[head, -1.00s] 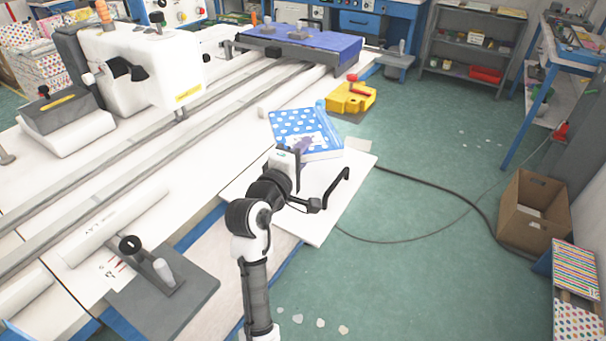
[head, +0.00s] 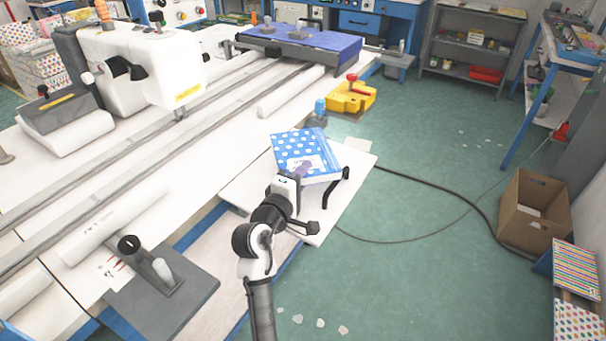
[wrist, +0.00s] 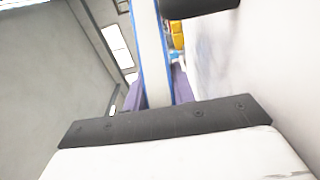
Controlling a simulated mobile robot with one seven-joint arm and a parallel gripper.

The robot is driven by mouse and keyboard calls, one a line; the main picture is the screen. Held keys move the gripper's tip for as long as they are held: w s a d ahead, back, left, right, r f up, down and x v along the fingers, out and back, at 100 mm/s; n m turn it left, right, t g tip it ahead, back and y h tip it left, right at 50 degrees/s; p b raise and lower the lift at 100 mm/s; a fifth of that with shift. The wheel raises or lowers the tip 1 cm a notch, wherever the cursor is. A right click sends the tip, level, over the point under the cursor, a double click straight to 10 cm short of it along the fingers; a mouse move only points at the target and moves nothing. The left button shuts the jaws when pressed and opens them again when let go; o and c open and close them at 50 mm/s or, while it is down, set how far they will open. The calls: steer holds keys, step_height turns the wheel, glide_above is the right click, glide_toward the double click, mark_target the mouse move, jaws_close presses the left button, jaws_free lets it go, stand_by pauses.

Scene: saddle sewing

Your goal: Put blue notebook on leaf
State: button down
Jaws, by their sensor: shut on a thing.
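The blue notebook (head: 292,146) with white dots is in my gripper (head: 303,170), its near side at the purple fingers. In the wrist view the notebook (wrist: 150,50) shows edge-on as a pale strip with blue borders between the purple fingers (wrist: 155,90). The leaf (head: 352,163) is the white flat panel at the side of the long table. The notebook appears over the far left part of the leaf, slightly tilted. Whether it touches the leaf cannot be told. My arm hides part of the leaf's near side.
A black bent handle (head: 340,186) stands at the leaf's right side. A white roll (head: 290,92) lies on the table. A cable (head: 440,196) crosses the green floor at right.

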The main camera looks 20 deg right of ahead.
steer(key=c, duration=1.2)
jaws_free()
steer(key=shift+o, duration=0.2)
steer(key=shift+r, duration=0.25)
steer(key=shift+s+a+f, duration=0.1)
steer(key=shift+s+a, duration=0.15)
steer(key=shift+a, duration=0.05)
steer(key=b+v, duration=0.2)
steer(key=v, duration=0.9)
steer(key=shift+b, duration=0.3)
